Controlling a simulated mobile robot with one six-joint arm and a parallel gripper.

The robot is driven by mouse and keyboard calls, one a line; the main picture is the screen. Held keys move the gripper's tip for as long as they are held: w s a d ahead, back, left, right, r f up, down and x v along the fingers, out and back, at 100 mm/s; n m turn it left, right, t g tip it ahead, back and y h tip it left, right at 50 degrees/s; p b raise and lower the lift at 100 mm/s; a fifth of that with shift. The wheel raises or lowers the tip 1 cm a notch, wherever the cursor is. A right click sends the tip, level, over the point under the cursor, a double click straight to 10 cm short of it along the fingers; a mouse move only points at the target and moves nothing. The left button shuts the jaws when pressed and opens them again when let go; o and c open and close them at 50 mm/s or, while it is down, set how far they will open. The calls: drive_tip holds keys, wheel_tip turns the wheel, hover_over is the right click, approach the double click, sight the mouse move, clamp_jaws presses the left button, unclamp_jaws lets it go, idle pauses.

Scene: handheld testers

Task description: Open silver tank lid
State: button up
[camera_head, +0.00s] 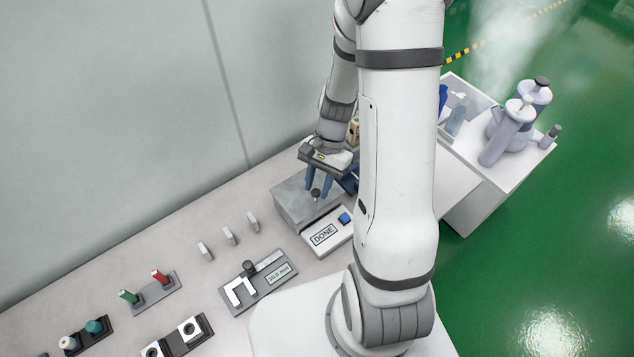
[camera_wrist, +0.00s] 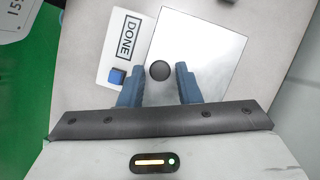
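The silver tank (camera_head: 293,205) is a grey metal box on the bench, beside the DONE panel. Its flat lid (camera_wrist: 210,50) carries a round dark knob (camera_wrist: 160,70), which also shows in the head view (camera_head: 315,194). My gripper (camera_wrist: 159,80) is over the lid with its two blue fingers apart, one on each side of the knob. A gap shows between each finger and the knob in the wrist view. The lid lies on the tank. My arm hides part of the tank's right side in the head view.
The DONE panel (camera_head: 325,236) with a blue button (camera_head: 345,218) stands right beside the tank. A caliper-like gauge (camera_head: 258,283), small grey blocks (camera_head: 229,236) and plug holders (camera_head: 154,292) lie to the left. A white side table with bottles (camera_head: 507,135) stands at the right.

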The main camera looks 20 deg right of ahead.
clamp_jaws()
idle(0.3)
